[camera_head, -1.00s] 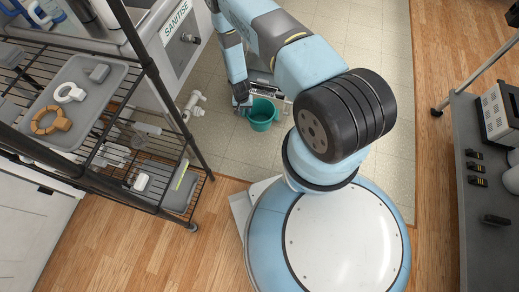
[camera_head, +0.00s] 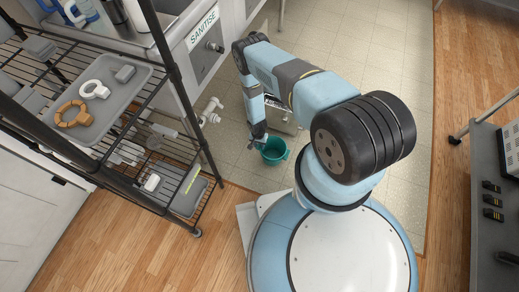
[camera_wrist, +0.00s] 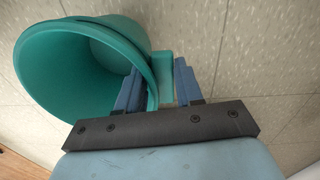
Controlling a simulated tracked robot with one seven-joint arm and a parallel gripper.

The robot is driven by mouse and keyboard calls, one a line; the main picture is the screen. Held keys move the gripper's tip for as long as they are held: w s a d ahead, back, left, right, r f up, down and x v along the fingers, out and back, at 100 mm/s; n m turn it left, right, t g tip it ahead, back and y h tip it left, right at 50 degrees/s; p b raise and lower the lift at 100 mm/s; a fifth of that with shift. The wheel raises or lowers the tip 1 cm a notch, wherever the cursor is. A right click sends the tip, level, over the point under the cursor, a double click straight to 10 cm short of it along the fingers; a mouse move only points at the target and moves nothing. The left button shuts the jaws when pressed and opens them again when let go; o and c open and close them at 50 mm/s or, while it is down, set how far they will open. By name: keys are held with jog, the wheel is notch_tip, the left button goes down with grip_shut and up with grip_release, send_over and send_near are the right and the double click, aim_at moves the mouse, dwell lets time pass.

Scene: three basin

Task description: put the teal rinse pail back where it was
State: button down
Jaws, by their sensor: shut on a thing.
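The teal rinse pail (camera_head: 274,152) is low over the pale tiled floor in the head view, at the end of my arm. In the wrist view the pail (camera_wrist: 50,75) fills the upper left, its open mouth facing the camera, and it looks empty. My gripper (camera_wrist: 160,90) has one blue finger inside the pail's mouth and the other outside, shut on the rim or the tab at its right side. In the head view my gripper (camera_head: 258,138) is at the pail's upper left edge. I cannot tell whether the pail touches the floor.
A wire rack (camera_head: 172,95) with a grey tray (camera_head: 60,92) stands left. Behind it is a steel basin unit with a SANITISE sign (camera_head: 202,32) and a white drain pipe (camera_head: 211,111). A dark bench (camera_head: 497,165) stands right.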

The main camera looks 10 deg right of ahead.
jog(key=shift+f, duration=2.15)
jog(key=c, duration=0.8)
grip_release()
jog(key=shift+o, duration=0.2)
jog(key=shift+r, duration=0.1)
jog(key=r, duration=1.2)
jog(key=shift+w+a, duration=0.15)
jog(key=shift+a, duration=0.1)
